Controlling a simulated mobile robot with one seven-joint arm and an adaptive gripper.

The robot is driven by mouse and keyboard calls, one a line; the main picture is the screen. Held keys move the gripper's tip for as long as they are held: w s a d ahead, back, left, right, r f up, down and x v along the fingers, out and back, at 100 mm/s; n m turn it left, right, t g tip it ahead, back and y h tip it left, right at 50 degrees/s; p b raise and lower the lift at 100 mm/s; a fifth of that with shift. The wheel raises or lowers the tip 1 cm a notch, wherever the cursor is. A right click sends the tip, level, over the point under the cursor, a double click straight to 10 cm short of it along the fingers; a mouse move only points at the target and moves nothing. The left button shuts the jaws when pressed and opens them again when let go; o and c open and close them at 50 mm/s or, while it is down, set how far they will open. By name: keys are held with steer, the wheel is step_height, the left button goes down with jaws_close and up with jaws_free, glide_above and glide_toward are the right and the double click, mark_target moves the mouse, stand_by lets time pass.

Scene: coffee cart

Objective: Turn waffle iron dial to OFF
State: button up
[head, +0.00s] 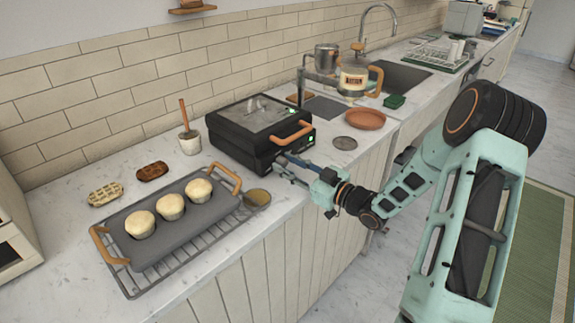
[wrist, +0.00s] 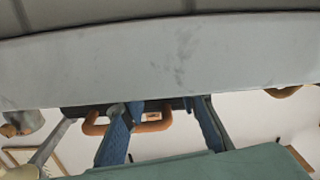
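The waffle iron (head: 235,135) is a black box with a glossy lid and an orange handle (head: 292,133), standing on the counter in the head view. Small green lights show on its front side. I cannot make out the dial or its setting; my fingers are close to the lower front, where it may be hidden. My gripper (head: 281,167) is at the iron's lower front edge, its blue fingers apart with nothing seen between them. I cannot tell if they touch the iron. In the wrist view, the fingers (wrist: 165,104) are spread in front of a dark body with an orange handle (wrist: 128,126).
A grey tray (head: 172,243) with orange handles and several pale muffins sits on a wire rack at left. A round brown-topped item (head: 257,198) lies near the counter edge. A terracotta dish (head: 365,119) and a grey disc (head: 344,143) lie right of the iron.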

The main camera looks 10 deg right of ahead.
jaws_close()
steer(key=shift+f+n+b, duration=0.15)
steer(key=shift+n+b, duration=0.15)
steer(key=shift+b, duration=0.25)
steer(key=shift+f+n+b, duration=0.1)
steer(key=shift+n+b, duration=0.5)
steer(key=shift+b, duration=0.3)
steer(key=n+b, duration=0.2)
steer(key=b, duration=0.1)
steer(key=n+b, duration=0.4)
steer(key=b, duration=0.1)
steer(key=shift+n+b, duration=0.5)
steer(key=shift+b, duration=0.2)
steer(key=shift+r, duration=0.25)
